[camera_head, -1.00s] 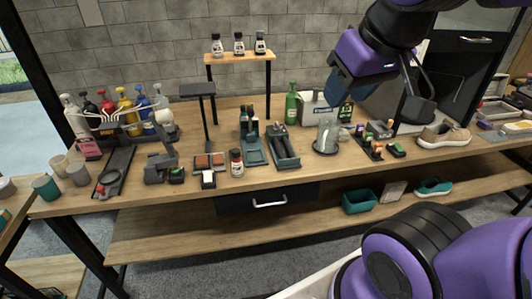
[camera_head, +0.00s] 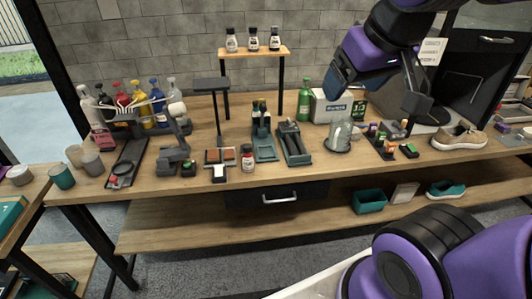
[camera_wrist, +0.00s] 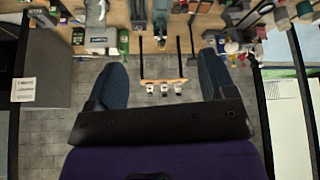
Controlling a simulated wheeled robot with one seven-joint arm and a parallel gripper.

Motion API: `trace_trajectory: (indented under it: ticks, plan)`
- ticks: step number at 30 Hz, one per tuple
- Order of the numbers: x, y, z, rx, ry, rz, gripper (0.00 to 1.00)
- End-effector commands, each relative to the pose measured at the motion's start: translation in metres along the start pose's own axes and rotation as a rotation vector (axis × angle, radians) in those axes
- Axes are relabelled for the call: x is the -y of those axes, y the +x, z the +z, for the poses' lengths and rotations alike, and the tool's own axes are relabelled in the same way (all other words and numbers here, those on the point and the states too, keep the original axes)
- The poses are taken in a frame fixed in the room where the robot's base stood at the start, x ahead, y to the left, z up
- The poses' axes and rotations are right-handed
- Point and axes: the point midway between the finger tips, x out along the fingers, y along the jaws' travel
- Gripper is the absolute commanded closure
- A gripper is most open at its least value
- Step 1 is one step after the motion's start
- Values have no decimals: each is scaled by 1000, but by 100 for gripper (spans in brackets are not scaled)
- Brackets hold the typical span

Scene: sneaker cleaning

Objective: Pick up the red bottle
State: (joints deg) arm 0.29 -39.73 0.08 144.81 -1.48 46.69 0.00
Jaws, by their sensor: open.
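A red bottle (camera_head: 121,96) stands in a row of coloured bottles at the left end of the workbench, behind a dark holder that hides its lower part. A smaller bottle with a red-and-white label (camera_head: 247,158) stands near the front edge at the middle. My gripper (camera_wrist: 162,75) is open and empty, its two blue fingers wide apart in the wrist view. In the head view my gripper is raised over the right half of the bench, well away from the red bottle. I cannot make out the red bottle surely in the wrist view.
A black stand (camera_head: 211,85) and a small raised shelf (camera_head: 254,51) with three bottles rise behind the bench's middle. A green bottle (camera_head: 304,104), a glass jar (camera_head: 340,135) and a sneaker (camera_head: 459,136) stand to the right. Cups (camera_head: 62,177) stand at the left.

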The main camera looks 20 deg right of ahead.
Motion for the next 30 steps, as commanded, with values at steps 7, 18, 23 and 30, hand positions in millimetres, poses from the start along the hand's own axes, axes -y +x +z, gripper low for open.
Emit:
trace_trajectory:
  ticks: [7,18,23,30]
  plan:
    - [-14,58,-58,-76,-64,52,23]
    - [-26,156,-122,-205,-190,71,23]
    - [-26,202,-138,-261,-247,54,23]
    - [-22,270,-151,-346,-321,0,23]
